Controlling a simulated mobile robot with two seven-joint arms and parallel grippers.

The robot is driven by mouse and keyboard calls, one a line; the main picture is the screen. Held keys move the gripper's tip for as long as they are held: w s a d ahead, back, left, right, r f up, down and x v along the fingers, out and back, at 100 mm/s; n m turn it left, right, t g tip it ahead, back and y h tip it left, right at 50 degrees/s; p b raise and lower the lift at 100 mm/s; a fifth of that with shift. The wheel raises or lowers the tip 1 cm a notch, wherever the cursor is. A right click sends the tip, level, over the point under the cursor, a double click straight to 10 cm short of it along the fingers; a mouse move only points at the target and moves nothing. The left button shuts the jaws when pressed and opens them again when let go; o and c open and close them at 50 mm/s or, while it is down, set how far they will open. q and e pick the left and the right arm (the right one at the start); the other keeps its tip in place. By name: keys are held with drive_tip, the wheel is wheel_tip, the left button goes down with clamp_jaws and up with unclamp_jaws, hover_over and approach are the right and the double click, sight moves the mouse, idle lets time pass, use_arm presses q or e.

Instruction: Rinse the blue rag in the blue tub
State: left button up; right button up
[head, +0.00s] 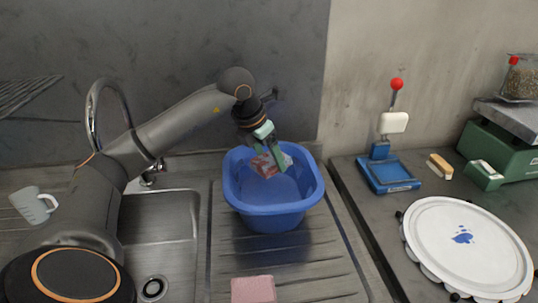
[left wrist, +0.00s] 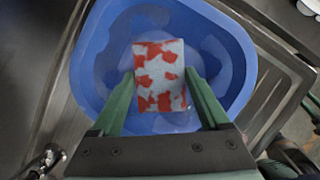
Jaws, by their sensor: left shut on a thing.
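The blue tub (head: 272,210) stands on the ribbed drainboard right of the sink, and it fills much of the left wrist view (left wrist: 88,60). My left gripper (head: 268,160) reaches down over the tub and is shut on the rag. The rag (head: 265,166) is pale blue with red blotches and hangs inside the tub's opening. In the left wrist view the rag (left wrist: 160,77) lies between the two green fingers, above the tub's floor. I cannot tell whether it touches water. My right gripper is not in view.
A pink sponge (head: 253,289) lies in front of the tub. The steel sink (head: 160,230), its tap (head: 92,110) and a measuring jug (head: 33,205) are at left. On the right bench are a blue lever press (head: 388,172), a brush (head: 440,165), a green scale (head: 495,150) and a white round lid (head: 465,250).

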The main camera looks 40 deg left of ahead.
use_arm(q)
wheel_tip(320, 180, down, 6)
drive_tip(key=b, duration=0.5)
drive_tip(key=shift+f, duration=0.25)
drive_tip(key=shift+f+b, duration=0.35)
drive_tip(key=shift+b, duration=0.05)
drive_tip(key=shift+f+b, duration=0.45)
drive_tip(key=shift+f, duration=0.1)
idle(1.0)
drive_tip(key=shift+r, duration=0.1)
idle(0.4)
